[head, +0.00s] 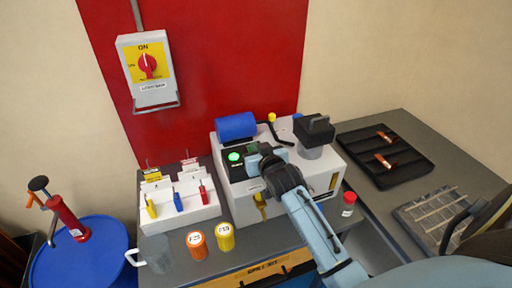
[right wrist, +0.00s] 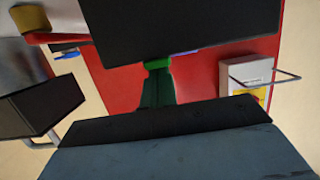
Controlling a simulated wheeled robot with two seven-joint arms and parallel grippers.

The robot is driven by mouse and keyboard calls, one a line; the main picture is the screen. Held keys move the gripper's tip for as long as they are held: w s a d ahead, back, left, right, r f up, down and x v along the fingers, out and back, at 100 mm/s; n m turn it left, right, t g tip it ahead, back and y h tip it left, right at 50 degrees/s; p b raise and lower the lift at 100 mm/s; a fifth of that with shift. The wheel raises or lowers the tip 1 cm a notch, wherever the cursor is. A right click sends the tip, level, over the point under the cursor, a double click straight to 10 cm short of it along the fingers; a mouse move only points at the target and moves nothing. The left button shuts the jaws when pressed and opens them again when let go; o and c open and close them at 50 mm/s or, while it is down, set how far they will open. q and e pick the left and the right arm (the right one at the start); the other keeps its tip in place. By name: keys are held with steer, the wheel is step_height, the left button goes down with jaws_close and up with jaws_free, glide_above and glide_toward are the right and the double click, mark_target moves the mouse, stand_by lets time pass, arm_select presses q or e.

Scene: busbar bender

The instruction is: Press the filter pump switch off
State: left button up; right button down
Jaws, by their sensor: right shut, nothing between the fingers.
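A black panel with a lit green round button or lamp (head: 235,156) sits on top of the pale machine housing (head: 238,206), left of my right gripper. A second, darker green part shows just behind the gripper. I cannot tell which part is the filter pump switch. My right gripper (head: 256,164) is shut and empty, over the panel's right side; whether it touches is unclear. In the right wrist view a narrow dark shape with a bright green end (right wrist: 158,66) stands against the red board; I cannot tell what it is. My left gripper is out of view.
A blue roll (head: 236,127) and a black-topped cup (head: 314,133) stand on the machine. A rack with colored handles (head: 180,206), orange and yellow jars, and a red-capped bottle (head: 348,204) are nearby. A wall switch box (head: 147,68) reads ON. A black tray (head: 384,155) lies right.

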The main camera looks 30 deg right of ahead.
steer(key=shift+r+p, duration=0.15)
steer(key=shift+p, duration=0.35)
steer(key=shift+f, duration=0.25)
steer(key=shift+r, duration=0.1)
steer(key=shift+w+r+p, duration=0.1)
steer(key=shift+r+p, duration=0.2)
steer(key=r+p, duration=0.4)
steer(key=shift+w, duration=0.25)
steer(key=b+v, duration=0.1)
steer(key=v, duration=0.8)
steer(key=shift+s+r, duration=0.35)
